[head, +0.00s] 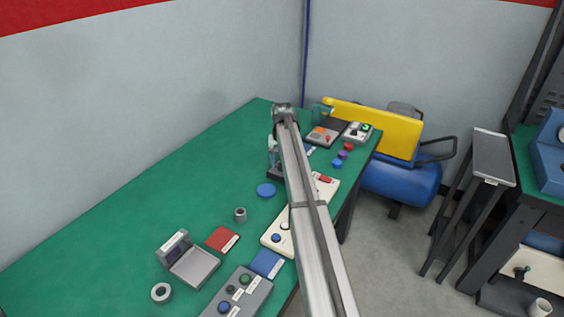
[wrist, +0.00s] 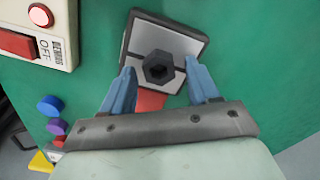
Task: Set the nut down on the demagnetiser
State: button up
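A dark hex nut (wrist: 158,67) rests flat on the silver top of a square, dark-sided block (wrist: 186,48), which seems to be the demagnetiser; I read no label on it. My gripper (wrist: 160,66) is open. Its two blue fingers stand one on each side of the nut, with a visible gap on both sides. In the head view my arm hides most of this spot, and I cannot make out the nut there.
A cream panel (wrist: 42,28) with a red switch lies to the left of the block in the wrist view. Several coloured caps (head: 337,163) lie near the table's right edge. A blue disc (head: 266,190) and a grey ring (head: 240,214) lie nearer. Green table surface (head: 150,205) is clear at the left.

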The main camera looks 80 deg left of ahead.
jog(key=shift+r, duration=0.15)
notch_tip(320, 180, up, 12)
dwell(0.7)
